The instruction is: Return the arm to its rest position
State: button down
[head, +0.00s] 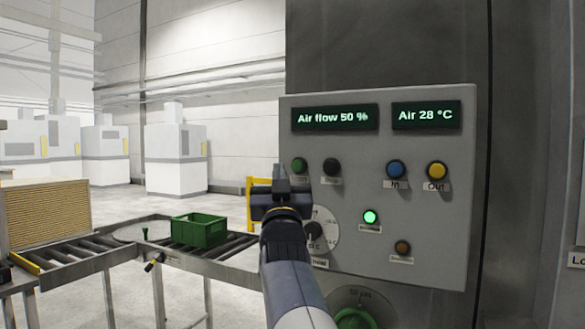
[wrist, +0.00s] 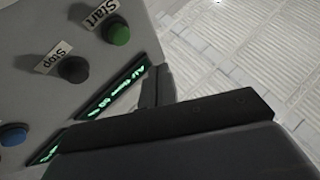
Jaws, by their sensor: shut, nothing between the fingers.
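My gripper (head: 281,190) is in the middle of the head view, at the left edge of a grey control panel (head: 440,220), just below the green and black buttons. Its fingers are shut and empty. My arm reaches up from the bottom of the picture and hides part of the panel's left side and a dial (head: 326,228). In the wrist view the shut gripper (wrist: 160,85) shows dark, with the green Start button (wrist: 117,33) and black Stop button (wrist: 73,68) to its left. I cannot tell whether it touches the panel.
A green lamp (head: 370,216) is lit. A roller conveyor (head: 90,255) with a green crate (head: 199,230) stands left. A yellow post (head: 250,205) is behind my gripper. Floor beyond the conveyor is open.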

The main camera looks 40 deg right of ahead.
jog(key=shift+d, duration=0.1)
jog(key=d+p, duration=0.1)
jog(key=p, duration=0.4)
jog(key=shift+w+d+r+p, duration=0.25)
jog(key=shift+w+d+p, duration=0.05)
jog(key=shift+w+d, duration=0.1)
jog(key=s+a+b, duration=0.2)
jog(key=a, duration=0.3)
jog(key=shift+s+a+f+b, duration=0.15)
jog(key=shift+a+f+b, duration=0.05)
jog(key=shift+a+b, duration=0.1)
jog(key=shift+d, duration=0.1)
